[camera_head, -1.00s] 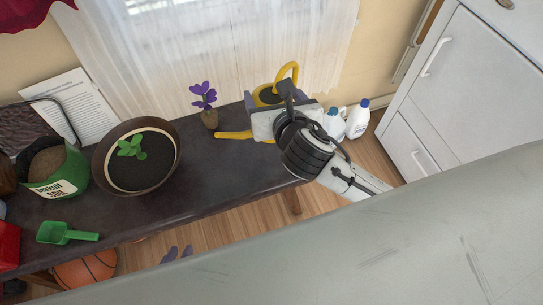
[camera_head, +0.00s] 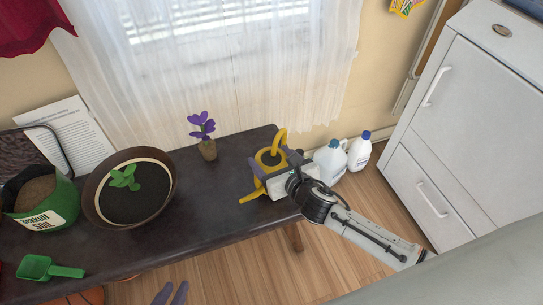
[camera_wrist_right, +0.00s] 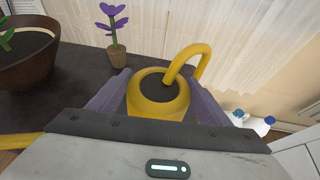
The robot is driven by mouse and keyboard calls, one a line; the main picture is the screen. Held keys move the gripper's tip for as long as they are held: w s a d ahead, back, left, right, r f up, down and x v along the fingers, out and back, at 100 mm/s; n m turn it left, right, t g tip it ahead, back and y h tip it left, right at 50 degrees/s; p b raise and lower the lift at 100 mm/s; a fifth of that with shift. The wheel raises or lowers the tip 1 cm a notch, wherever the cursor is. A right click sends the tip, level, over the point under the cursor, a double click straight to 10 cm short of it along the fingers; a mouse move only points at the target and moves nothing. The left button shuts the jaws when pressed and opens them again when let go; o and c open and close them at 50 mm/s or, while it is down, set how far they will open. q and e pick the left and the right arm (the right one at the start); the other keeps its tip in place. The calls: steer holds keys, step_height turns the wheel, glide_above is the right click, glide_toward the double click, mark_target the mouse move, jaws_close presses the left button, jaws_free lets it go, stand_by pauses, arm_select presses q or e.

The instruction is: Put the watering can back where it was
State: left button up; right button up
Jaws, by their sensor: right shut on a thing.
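The yellow watering can (camera_head: 270,158) is at the right end of the dark table. Its spout points toward the lower left and its handle rises at the back. It looks upright; the gripper hides its base, so I cannot tell whether it touches the table. My right gripper (camera_head: 275,166) is shut on the can, with one purple finger on each side of its body. The right wrist view shows the can (camera_wrist_right: 158,107) between the fingers, with dark contents in its opening.
A potted purple flower (camera_head: 206,148) stands left of the can. A large brown pot (camera_head: 100,213), a green soil bag (camera_head: 62,207) and a green scoop (camera_head: 50,270) are farther left. White bottles (camera_head: 330,158) stand beyond the table's right end. The middle of the table (camera_head: 215,190) is clear.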

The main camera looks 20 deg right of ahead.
mark_target(271, 166)
step_height(271, 166, down, 2)
steer(key=shift+w+a+f+b, duration=0.1)
steer(key=shift+f+b, duration=0.15)
steer(key=shift+b, duration=0.45)
steer(key=shift+f, duration=0.45)
steer(key=shift+r, duration=0.1)
steer(key=shift+f, duration=0.2)
steer(key=o, duration=1.5)
steer(key=shift+f, duration=0.2)
steer(key=shift+r, duration=0.1)
